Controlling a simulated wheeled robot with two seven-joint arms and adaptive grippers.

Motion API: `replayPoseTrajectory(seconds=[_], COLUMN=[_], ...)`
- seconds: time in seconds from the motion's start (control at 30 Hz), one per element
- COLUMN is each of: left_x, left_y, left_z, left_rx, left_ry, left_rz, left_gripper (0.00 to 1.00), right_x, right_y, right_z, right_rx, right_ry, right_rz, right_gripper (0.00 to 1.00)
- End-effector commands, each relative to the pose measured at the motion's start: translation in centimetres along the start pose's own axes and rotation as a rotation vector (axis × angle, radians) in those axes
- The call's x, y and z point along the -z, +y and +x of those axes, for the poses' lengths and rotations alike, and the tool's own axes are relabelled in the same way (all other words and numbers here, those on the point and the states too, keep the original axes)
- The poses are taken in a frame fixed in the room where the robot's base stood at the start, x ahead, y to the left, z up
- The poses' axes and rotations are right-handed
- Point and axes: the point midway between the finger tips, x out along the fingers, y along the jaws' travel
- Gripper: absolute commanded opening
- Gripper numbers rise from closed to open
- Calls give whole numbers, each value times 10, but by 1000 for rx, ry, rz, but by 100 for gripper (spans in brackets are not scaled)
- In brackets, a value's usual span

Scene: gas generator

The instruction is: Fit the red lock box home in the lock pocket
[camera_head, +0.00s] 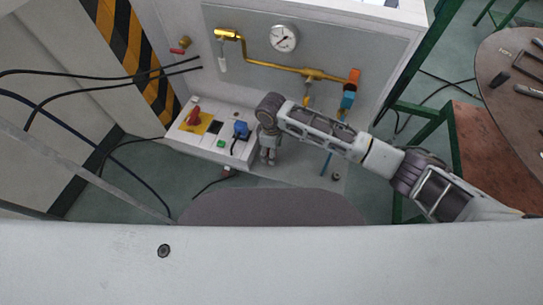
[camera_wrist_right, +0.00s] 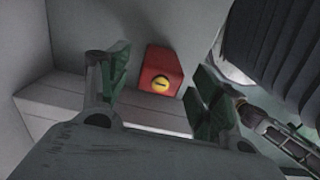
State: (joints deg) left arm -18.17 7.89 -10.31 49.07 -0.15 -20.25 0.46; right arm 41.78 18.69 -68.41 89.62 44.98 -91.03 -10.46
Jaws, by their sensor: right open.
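The red lock box (camera_wrist_right: 160,68), with a round yellow lock face, shows in the right wrist view, close to a pale wall and a grey ledge. My right gripper (camera_wrist_right: 160,84) is open, its green-padded fingers on either side of the box in the picture. I cannot tell whether they touch it. In the head view my right gripper (camera_head: 268,157) points down beside the right end of the control panel. I cannot make out the lock box there, and I cannot identify the lock pocket in either view. My left gripper is not in view.
The control panel (camera_head: 211,132) carries a red switch (camera_head: 194,116) and a blue connector (camera_head: 241,130). Behind it are a yellow gas pipe (camera_head: 277,68) and a gauge (camera_head: 284,38). Black cables (camera_head: 95,73) run at left. In the wrist view, a dark ribbed part (camera_wrist_right: 273,50) stands at right.

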Motion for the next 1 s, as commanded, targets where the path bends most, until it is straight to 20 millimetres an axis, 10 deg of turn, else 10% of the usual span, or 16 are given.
replayPoseTrajectory(seconds=[0.6,1.0], left_x=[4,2], left_y=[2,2], left_z=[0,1], left_rx=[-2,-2], left_ry=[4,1], left_rz=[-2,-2], left_gripper=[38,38], right_x=[0,0], right_y=[0,0], right_z=[8,8], right_rx=[0,0], right_ry=[0,0], right_rz=[-1,-1], right_gripper=[63,12])
